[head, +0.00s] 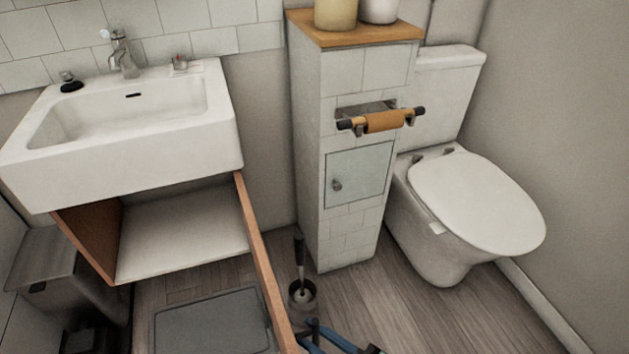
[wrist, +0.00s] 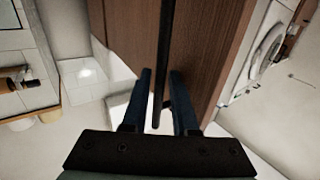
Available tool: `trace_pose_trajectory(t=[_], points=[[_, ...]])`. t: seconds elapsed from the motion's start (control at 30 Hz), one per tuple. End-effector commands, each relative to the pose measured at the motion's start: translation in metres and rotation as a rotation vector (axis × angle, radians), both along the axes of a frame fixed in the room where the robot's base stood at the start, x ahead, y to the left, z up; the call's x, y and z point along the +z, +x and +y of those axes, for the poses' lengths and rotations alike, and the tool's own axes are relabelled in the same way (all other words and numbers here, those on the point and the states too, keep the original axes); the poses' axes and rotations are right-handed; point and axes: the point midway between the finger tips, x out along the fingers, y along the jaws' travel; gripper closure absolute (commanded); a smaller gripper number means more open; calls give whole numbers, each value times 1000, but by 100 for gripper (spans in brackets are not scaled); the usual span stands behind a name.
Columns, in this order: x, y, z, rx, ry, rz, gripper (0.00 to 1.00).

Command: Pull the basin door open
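The basin door (head: 262,262) is a brown wooden panel under the white basin (head: 120,122). It stands swung out from the cabinet, seen almost edge-on in the head view, and the white cabinet floor (head: 185,238) shows. In the wrist view the door's brown face (wrist: 205,45) fills the middle. A dark bar handle (wrist: 164,35) runs along it. My gripper (wrist: 161,75) has its two blue fingers apart, with the bar between them and a gap visible. In the head view only part of my gripper (head: 325,338) shows at the bottom edge, right of the door.
A toilet brush in its holder (head: 302,295) stands close to the door's right side. A tiled column (head: 352,230) with a paper roll (head: 388,121) and the toilet (head: 450,230) stand farther right. A grey mat (head: 212,322) and a bin (head: 65,275) lie left of the door.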

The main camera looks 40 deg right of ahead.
Motion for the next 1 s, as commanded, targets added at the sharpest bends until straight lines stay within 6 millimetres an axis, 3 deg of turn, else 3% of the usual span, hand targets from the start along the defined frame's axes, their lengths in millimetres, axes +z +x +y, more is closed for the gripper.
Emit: trace_pose_trajectory(t=[0.17,0.5,0.7,1.0], points=[[0,-12,-3,-2,-1,4,73],[0,-82,-19,-5,-1,4,73],[0,-114,-26,-2,1,2,73],[0,-127,-28,-1,1,-1,73]])
